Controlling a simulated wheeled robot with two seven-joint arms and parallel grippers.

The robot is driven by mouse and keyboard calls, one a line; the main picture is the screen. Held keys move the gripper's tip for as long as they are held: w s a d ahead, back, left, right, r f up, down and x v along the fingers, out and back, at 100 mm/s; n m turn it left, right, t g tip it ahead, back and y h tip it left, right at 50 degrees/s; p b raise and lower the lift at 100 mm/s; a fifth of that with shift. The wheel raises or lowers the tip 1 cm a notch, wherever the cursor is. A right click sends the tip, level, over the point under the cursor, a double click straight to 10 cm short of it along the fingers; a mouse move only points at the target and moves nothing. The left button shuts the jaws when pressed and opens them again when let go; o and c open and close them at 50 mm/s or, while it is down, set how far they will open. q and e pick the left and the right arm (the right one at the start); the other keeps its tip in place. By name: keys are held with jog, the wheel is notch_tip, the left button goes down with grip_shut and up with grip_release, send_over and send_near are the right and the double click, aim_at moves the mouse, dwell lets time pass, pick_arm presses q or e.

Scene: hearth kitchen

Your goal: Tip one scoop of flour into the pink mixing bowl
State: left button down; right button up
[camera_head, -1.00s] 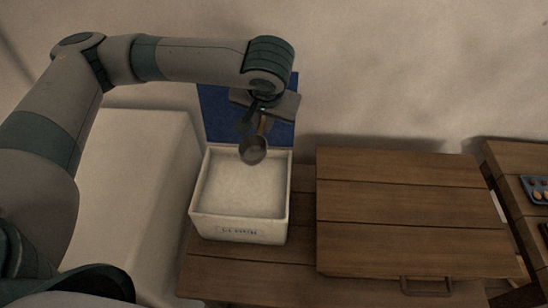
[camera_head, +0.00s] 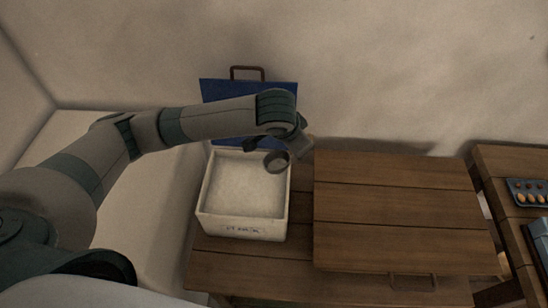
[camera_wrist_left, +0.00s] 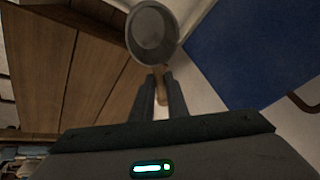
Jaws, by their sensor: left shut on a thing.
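A cream bin (camera_head: 240,229) stands open on the wooden surface, filled with pale flour (camera_head: 240,185). Its blue lid (camera_head: 235,92) stands up behind it. A grey metal scoop (camera_head: 277,162) hangs over the bin's back right corner. In the left wrist view the scoop (camera_wrist_left: 152,38) shows a grey inside with no flour that I can make out. My left gripper (camera_wrist_left: 161,92) is shut on the scoop's wooden handle (camera_wrist_left: 162,84); in the head view the wrist partly hides it. The pink mixing bowl and my right gripper are not in view.
A raised wooden board (camera_head: 395,215) with a handle lies right of the bin. Farther right, a second wooden surface (camera_head: 505,160) carries a dark tray (camera_head: 528,192) with small round things. A plain wall is close behind the bin.

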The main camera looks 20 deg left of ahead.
aim_at(276, 162)
pick_arm(q)
jog(key=shift+w+d+f+m+h+p, duration=0.15)
jog(key=shift+f+m+h+p, duration=0.25)
jog(key=shift+m+p, duration=0.3)
jog(key=shift+a+f+m+h+p, duration=0.2)
jog(key=shift+f+m+p, duration=0.1)
jog(key=shift+f+p, duration=0.3)
jog(key=shift+a+f+m+h+p, duration=0.15)
jog(key=shift+f+m+p, duration=0.15)
jog(key=shift+f+p, duration=0.2)
jog(key=s+a+f+m+h+p, duration=0.1)
jog(key=s+a+f+m+p, duration=0.1)
jog(key=a+f+p, duration=0.2)
jog(key=shift+s+a+f+m+g, duration=0.15)
jog(key=shift+a+f+m+g, duration=0.25)
jog(key=shift+f, duration=0.45)
jog(key=shift+a+f+h, duration=0.1)
jog(key=shift+h, duration=0.15)
